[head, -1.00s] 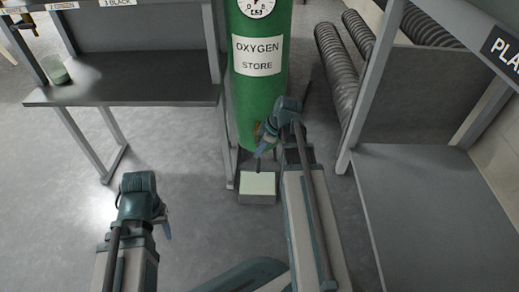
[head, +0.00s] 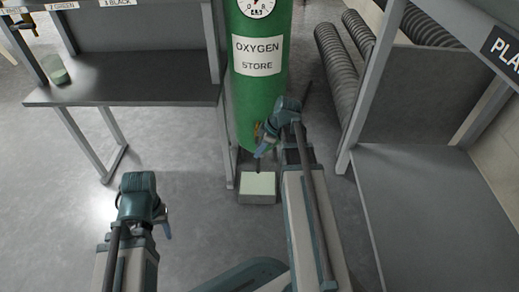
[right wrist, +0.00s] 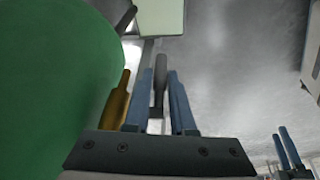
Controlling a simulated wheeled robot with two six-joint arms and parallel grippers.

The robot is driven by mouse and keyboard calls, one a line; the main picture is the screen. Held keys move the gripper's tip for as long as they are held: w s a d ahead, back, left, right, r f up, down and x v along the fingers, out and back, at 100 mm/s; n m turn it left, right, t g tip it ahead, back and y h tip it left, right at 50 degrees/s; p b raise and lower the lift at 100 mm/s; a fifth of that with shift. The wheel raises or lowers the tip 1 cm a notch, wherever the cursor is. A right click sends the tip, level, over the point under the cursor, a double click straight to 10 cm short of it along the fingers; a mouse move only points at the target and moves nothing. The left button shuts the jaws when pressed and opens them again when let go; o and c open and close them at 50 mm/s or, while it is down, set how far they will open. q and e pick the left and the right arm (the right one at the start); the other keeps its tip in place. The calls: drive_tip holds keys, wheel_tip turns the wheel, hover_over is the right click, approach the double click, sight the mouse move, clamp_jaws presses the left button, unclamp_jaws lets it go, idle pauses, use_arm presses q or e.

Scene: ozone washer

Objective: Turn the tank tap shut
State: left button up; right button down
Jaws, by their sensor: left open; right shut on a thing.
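The green oxygen tank (head: 262,95) stands upright at centre in the head view and fills the left of the right wrist view (right wrist: 55,90). A brass tap part (head: 257,129) shows low on its front; in the right wrist view the brass (right wrist: 117,100) lies just left of my fingers. My right gripper (right wrist: 155,100) is shut on the tap's dark grey handle (right wrist: 160,70), which sits between its blue fingers. In the head view my right gripper (head: 262,147) is beside the tank's foot and partly hides the tap. My left gripper (head: 165,225) is open and empty, low on the left.
A pale-topped block (head: 257,185) stands on the floor below the tap. A dark bench (head: 130,85) with a green cup (head: 55,70) is at left. A grey rack (head: 430,190) is at right, with ribbed hoses (head: 340,65) behind it. The floor at left is clear.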

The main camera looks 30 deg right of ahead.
drive_tip(key=shift+d+r+g+h+p, duration=0.2)
drive_tip(key=shift+g+h+p, duration=0.3)
drive_tip(key=shift+h+p, duration=0.25)
drive_tip(key=shift+s+d+g+h, duration=0.15)
drive_tip(key=shift+g+h, duration=0.15)
drive_tip(key=shift+h, duration=0.35)
drive_tip(key=shift+s+d+r+g+h, duration=0.1)
drive_tip(key=shift+d+r+g+h, duration=0.05)
drive_tip(key=shift+g+h, duration=0.55)
drive_tip(key=shift+s+d+r+g+h, duration=0.15)
drive_tip(key=shift+g+h, duration=0.15)
drive_tip(key=shift+h, duration=0.5)
drive_tip(key=c, duration=0.8)
unclamp_jaws()
drive_tip(key=shift+o, duration=0.2)
